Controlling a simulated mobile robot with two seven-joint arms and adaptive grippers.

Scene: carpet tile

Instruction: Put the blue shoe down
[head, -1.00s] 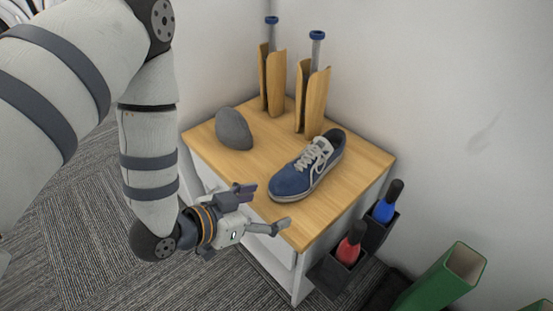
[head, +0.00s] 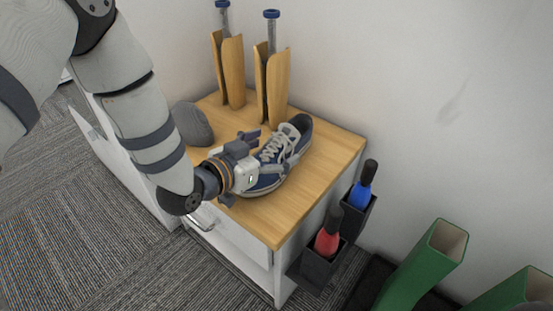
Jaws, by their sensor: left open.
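The blue shoe (head: 297,130) with white laces and a pale sole rests on the wooden top of a small white cabinet (head: 330,150). Its toe points toward the front left. My left gripper (head: 275,155) is open over the middle and front of the shoe, with its fingers to either side of it as seen from here. The gripper hides part of the shoe's front. I cannot tell whether the fingers touch it. My right gripper is not in view.
A grey rounded object (head: 192,124) stands left of the shoe. Two wooden holders (head: 271,88) with blue-capped rods are behind. A red bottle (head: 328,236) and a blue bottle (head: 362,188) sit in black side holders. Green boots (head: 425,268) stand at right.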

